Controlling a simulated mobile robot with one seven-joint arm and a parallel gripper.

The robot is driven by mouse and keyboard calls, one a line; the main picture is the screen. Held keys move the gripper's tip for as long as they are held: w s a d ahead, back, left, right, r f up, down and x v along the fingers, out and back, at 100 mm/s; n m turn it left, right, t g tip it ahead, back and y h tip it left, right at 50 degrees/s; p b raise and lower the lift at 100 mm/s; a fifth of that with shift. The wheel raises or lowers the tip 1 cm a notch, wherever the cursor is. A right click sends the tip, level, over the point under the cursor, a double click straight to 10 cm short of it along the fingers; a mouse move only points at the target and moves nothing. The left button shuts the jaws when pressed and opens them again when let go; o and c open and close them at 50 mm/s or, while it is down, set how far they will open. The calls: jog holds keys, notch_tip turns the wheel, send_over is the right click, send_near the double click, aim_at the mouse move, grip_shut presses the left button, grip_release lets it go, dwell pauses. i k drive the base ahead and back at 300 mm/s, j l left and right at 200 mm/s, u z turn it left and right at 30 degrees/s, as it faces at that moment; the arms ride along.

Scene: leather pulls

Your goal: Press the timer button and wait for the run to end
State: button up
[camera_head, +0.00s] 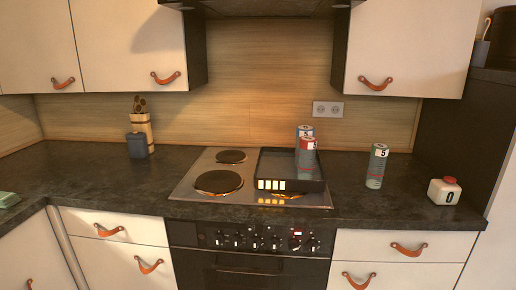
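The timer (444,192) is a small white box at the right end of the dark counter. It has a red button (449,180) on top and a black "0" on its front face. The button looks raised, and nothing touches it. My gripper is not in view.
A black tray (311,187) sits on the right part of the cooktop (203,194), with a row of several lit squares at its front. Two cans (305,158) stand in it. Another can (377,166), marked "5", stands between tray and timer. Left counter is mostly clear.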

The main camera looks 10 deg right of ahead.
aim_at(448, 179)
jog(key=z, duration=1.4)
